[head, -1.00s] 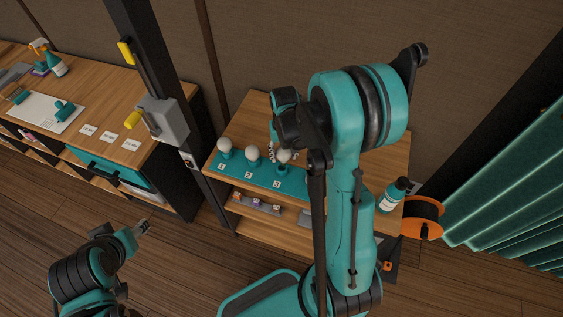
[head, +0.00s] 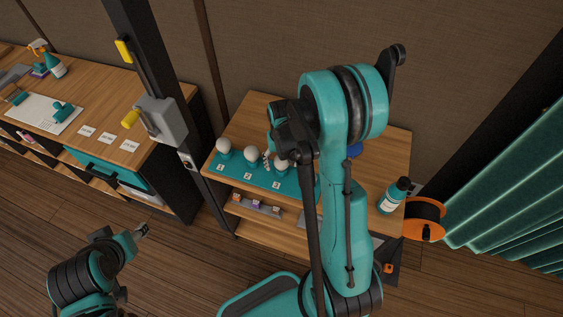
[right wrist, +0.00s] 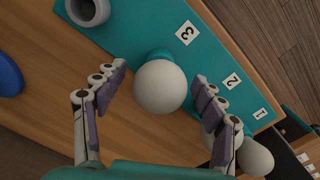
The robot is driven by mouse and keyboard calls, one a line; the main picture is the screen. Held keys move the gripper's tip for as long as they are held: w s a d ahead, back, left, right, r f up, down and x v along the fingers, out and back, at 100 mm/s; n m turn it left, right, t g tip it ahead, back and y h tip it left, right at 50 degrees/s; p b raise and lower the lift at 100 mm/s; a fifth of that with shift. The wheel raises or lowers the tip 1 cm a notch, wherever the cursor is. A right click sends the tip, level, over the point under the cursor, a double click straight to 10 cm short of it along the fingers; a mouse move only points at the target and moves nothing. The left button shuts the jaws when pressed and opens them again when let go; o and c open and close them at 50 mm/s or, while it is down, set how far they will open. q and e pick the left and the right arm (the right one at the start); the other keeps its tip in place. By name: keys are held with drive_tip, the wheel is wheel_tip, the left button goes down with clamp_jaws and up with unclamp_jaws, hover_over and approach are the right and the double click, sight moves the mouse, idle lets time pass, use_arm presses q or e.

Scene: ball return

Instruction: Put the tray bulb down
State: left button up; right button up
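A round white bulb (right wrist: 160,87) sits above a teal holder beside label 3 in the right wrist view; its base is mostly hidden under the globe. It also shows in the head view (head: 281,165). My right gripper (right wrist: 160,74) is open around this bulb, with gaps between the pads and the globe. Two more white bulbs stand by labels 2 (head: 251,155) and 1 (head: 223,145) on the teal tray (head: 236,176). My left gripper (head: 143,231) is far from them, over the floor at lower left; its opening is too small to tell.
An empty ring-shaped holder (right wrist: 88,10) is beyond the bulb. A blue round object (right wrist: 8,74) lies on the wooden bench. A dark post (head: 170,110) stands left of the bench.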

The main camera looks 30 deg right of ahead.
drive_tip(key=shift+r, duration=0.1)
drive_tip(key=shift+r+p, duration=0.3)
wheel_tip(320, 180, up, 12)
drive_tip(key=shift+f+p, duration=0.25)
drive_tip(key=shift+p, duration=1)
drive_tip(key=s+a+r+n+t, duration=0.4)
drive_tip(key=s+a+r+t, duration=0.3)
drive_tip(key=s+a+r, duration=0.3)
drive_tip(key=shift+s+a+r, duration=0.3)
drive_tip(key=shift+s+r, duration=0.05)
drive_tip(key=shift+s, duration=0.2)
wheel_tip(320, 180, down, 12)
drive_tip(key=b, duration=1.1)
drive_tip(key=shift+r, duration=0.25)
